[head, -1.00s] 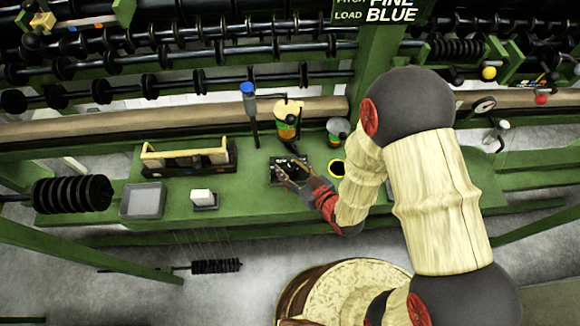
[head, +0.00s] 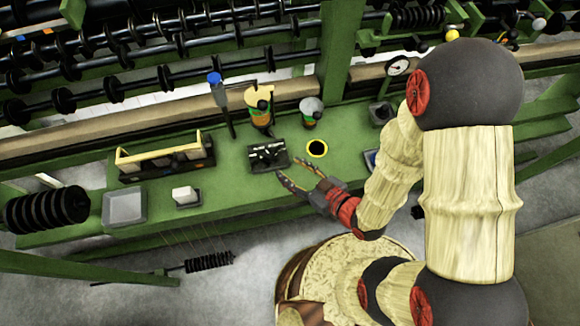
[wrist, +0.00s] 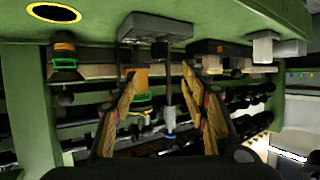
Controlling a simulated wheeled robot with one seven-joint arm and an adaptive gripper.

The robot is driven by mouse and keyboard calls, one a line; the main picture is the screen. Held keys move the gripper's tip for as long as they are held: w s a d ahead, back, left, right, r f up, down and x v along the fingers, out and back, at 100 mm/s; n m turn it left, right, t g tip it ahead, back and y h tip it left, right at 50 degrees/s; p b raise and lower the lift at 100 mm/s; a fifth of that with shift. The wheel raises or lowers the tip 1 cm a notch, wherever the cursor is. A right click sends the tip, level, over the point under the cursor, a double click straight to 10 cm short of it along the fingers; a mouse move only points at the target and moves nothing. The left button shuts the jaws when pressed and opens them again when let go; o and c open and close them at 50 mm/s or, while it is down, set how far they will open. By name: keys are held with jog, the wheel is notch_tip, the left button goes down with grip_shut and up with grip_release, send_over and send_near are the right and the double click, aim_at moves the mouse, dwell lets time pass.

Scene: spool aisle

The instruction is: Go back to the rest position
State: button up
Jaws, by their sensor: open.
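The tray also shows at the top of the wrist view (wrist: 155,27).
A yellow-ringed black disc (head: 317,148), an orange-and-green container (head: 260,112), a grey-green cup (head: 311,108) and a blue-topped tool (head: 218,95) are around the tray. A grey tray (head: 124,207), a white block (head: 185,194) and a yellow-handled rack (head: 165,160) stand left.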

dwell(0.5)
jog(key=w+d+r+h, duration=0.35)
jog(key=w+d, duration=0.25)
jog(key=w, duration=0.2)
jog(key=w+d+r+m+h, duration=0.3)
jog(key=d+r+m+h, duration=0.15)
jog(key=d+r, duration=0.5)
jog(key=s+d+r+m+g+h, duration=0.1)
jog(key=s+d+r+m+g, duration=0.2)
jog(key=s+r, duration=1.1)
jog(key=s+m+g, duration=0.1)
jog(key=s, duration=0.2)
jog(key=shift+r+h, duration=0.3)
jog(key=shift+r, duration=0.05)
jog(key=shift+w+m, duration=0.1)
jog(key=shift+m, duration=0.15)
